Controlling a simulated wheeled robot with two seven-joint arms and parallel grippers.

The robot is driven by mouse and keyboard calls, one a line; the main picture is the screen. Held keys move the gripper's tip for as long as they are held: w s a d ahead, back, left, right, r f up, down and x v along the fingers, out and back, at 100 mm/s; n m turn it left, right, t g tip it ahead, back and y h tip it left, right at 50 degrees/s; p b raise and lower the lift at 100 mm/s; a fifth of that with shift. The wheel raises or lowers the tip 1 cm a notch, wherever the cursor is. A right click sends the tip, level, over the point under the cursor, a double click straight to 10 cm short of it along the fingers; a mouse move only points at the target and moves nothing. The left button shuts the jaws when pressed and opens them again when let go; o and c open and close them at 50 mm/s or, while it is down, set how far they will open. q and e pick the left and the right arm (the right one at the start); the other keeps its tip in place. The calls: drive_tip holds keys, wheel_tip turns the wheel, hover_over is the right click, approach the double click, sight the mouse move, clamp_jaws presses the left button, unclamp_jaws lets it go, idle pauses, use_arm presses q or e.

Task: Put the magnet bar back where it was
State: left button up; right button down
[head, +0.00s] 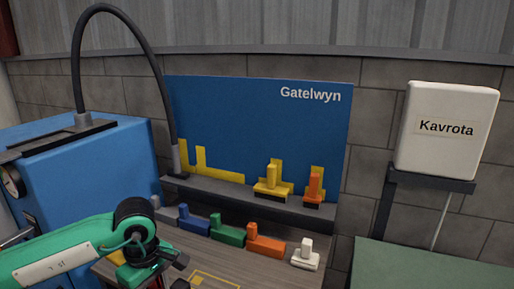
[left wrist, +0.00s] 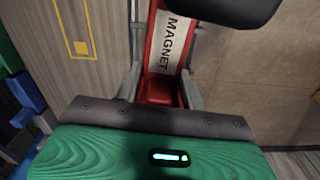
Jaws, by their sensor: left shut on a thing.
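The magnet bar (left wrist: 166,55) is red with a white label reading MAGNET. In the left wrist view it lies between the two fingers of my left gripper (left wrist: 162,92), which is shut on it. A dark rounded shape covers its upper end. In the head view my left gripper (head: 180,273) is at the bottom edge, over the front of the table, and I cannot make out the bar there. A blue board (head: 320,135) behind a dark ledge (head: 232,196) carries yellow silhouettes; the left one (head: 212,171) is uncovered. My right gripper is not in view.
A yellow block (head: 271,181) and an orange block (head: 313,186) stand on the ledge. Blue (head: 193,221), green (head: 226,232), orange (head: 265,243) and white (head: 306,256) blocks line the table. A yellow outline (head: 205,281) marks the tabletop. A blue cabinet (head: 90,165) stands left.

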use_arm(q)
drive_tip(key=m, duration=0.5)
drive_tip(key=shift+d+f, duration=0.2)
drive_tip(key=shift+f, duration=0.1)
drive_tip(key=m, duration=0.3)
drive_tip(key=m+p, duration=0.1)
drive_tip(key=shift+d+f, duration=0.15)
drive_tip(key=shift+f, duration=0.15)
drive_tip(key=shift+d+f+m, duration=0.1)
drive_tip(key=shift+f+m, duration=0.1)
drive_tip(key=shift+m, duration=0.9)
drive_tip(key=shift+f+m, duration=0.1)
drive_tip(key=shift+m, duration=0.5)
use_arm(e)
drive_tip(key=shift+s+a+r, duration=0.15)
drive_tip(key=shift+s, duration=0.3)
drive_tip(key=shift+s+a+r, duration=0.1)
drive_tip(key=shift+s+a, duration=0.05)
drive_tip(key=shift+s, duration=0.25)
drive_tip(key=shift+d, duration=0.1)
